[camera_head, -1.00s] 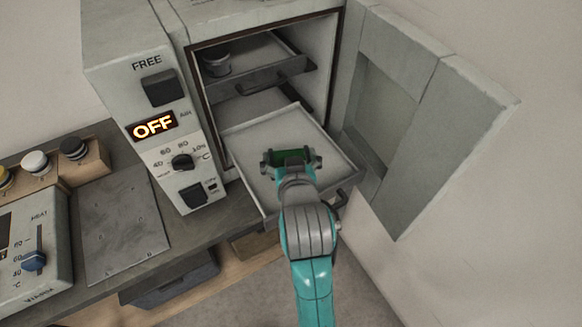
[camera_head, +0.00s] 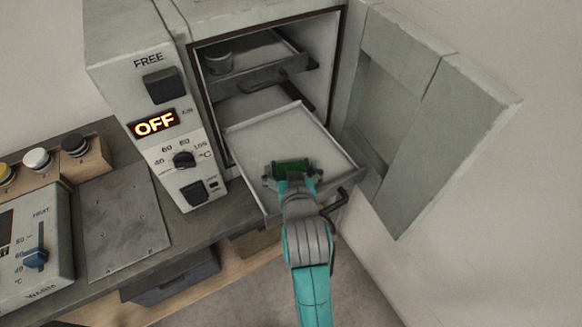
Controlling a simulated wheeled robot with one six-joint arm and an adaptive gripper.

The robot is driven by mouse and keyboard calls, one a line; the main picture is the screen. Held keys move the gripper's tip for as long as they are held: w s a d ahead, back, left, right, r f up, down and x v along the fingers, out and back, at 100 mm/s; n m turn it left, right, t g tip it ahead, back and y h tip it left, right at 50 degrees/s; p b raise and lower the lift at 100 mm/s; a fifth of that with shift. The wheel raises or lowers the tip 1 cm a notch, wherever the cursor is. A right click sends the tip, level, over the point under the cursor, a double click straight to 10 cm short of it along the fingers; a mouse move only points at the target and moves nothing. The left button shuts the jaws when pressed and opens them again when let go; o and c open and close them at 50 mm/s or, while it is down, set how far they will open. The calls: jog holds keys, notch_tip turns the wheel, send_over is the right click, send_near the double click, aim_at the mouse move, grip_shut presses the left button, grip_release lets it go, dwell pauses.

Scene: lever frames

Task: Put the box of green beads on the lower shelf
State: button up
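The box of green beads (camera_head: 292,166) is a small dark green box over the front half of the pulled-out lower shelf (camera_head: 262,138). My gripper (camera_head: 291,173) comes from the front, with a finger at each side of the box, and looks shut on it. The gripper hides the near side of the box. I cannot tell whether the box touches the shelf or hangs just above it. The lower shelf is a pale tray with a dark handle (camera_head: 336,201) at its front right.
The upper shelf (camera_head: 262,75) carries a small grey jar (camera_head: 219,63) inside the oven. The oven door (camera_head: 425,120) stands open at the right. The control panel (camera_head: 165,120) reads OFF. A metal plate (camera_head: 121,228) lies on the bench. The lower shelf's rear is clear.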

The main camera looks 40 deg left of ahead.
jog(key=shift+r, duration=0.1)
jog(key=shift+r, duration=0.1)
jog(key=v, duration=1.2)
